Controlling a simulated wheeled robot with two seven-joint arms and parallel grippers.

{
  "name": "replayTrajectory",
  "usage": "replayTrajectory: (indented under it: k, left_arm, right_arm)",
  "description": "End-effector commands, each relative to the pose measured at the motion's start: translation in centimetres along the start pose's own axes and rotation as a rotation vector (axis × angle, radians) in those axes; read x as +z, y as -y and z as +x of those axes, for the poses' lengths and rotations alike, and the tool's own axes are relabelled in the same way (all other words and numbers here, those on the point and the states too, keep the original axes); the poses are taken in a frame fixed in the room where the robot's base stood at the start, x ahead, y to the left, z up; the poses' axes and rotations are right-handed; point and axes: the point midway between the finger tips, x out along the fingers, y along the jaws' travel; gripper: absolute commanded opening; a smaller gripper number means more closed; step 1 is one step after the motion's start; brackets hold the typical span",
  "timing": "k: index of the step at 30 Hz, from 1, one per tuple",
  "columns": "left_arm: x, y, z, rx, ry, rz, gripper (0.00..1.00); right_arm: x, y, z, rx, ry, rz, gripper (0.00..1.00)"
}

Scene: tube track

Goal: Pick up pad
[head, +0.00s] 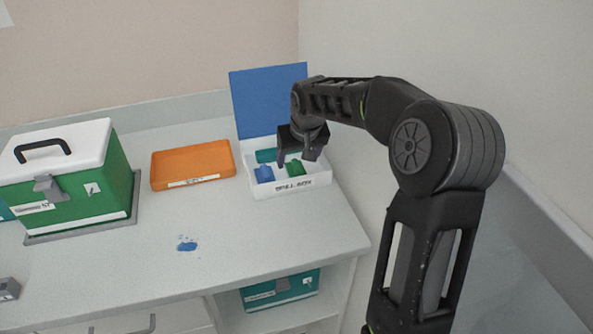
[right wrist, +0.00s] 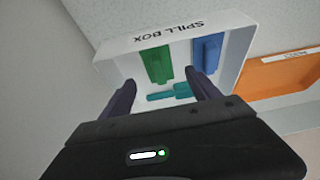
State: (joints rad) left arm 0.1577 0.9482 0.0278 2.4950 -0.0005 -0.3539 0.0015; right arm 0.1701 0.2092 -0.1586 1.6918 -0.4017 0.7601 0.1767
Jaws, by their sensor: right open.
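A white spill box (head: 290,188) with its blue lid (head: 268,100) raised stands at the back right of the counter. Inside lie a blue piece (head: 264,174), a green piece (head: 295,168) and a teal piece (head: 266,155); I cannot tell for sure which is the pad. My right gripper (head: 297,161) is open and empty, pointing down over the box. In the right wrist view its fingers (right wrist: 163,88) are spread, with the green piece (right wrist: 156,63) and the teal piece (right wrist: 170,92) between and beyond them and the blue piece (right wrist: 207,53) to the right. My left gripper is not in view.
An orange tray (head: 193,163) lies left of the box. A green case (head: 75,180) with a white lid stands at the far left. A wall rises behind and to the right.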

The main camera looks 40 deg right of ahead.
Motion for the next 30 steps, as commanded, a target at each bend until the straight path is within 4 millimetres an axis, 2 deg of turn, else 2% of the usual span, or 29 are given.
replayTrajectory:
  k: [6, 9, 27, 30]
  left_arm:
    - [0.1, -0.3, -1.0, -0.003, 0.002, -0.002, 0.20]
    - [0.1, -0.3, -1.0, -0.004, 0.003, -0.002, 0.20]
    - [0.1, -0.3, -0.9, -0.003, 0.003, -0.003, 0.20]
    - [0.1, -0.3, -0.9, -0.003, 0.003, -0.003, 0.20]
  right_arm:
    - [0.2, -0.1, 3.1, 0.001, 0.004, 0.000, 0.71]
    - [0.1, 0.0, 3.8, 0.000, 0.001, 0.000, 0.71]
    - [0.1, 0.0, 3.9, 0.000, 0.001, 0.000, 0.71]
    - [0.1, 0.0, 3.9, 0.000, 0.001, 0.000, 0.63]
